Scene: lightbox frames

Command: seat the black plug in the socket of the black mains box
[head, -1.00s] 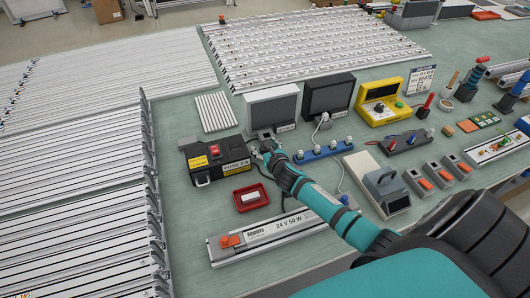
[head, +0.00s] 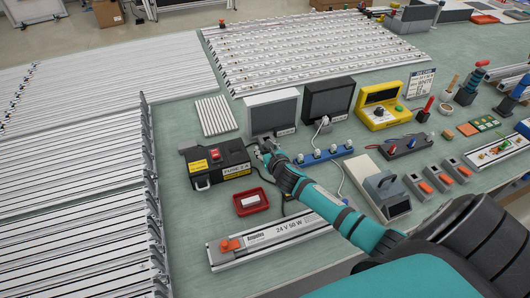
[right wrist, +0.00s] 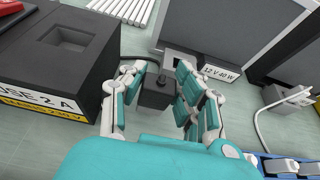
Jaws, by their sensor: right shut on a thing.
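The black mains box (head: 205,175) has a red switch and a yellow-and-white fuse label. It stands left of my right gripper (head: 263,147) in the head view. In the right wrist view the box (right wrist: 95,60) fills the upper left, with a square recess (right wrist: 72,38) in its top that looks like the socket; nothing sits in it. The black plug (right wrist: 157,95) is between the fingers of my right gripper (right wrist: 163,82), which is shut on it. A dark cable runs from near the plug to the left. The fingers hide parts of the plug's sides. My left gripper is not in view.
A grey lamp housing (head: 272,108) labelled 12 V 40 W stands just behind the gripper, with a black one (head: 328,96) beside it. A red tray (head: 264,204) lies in front. A blue strip (head: 326,155) is to the right.

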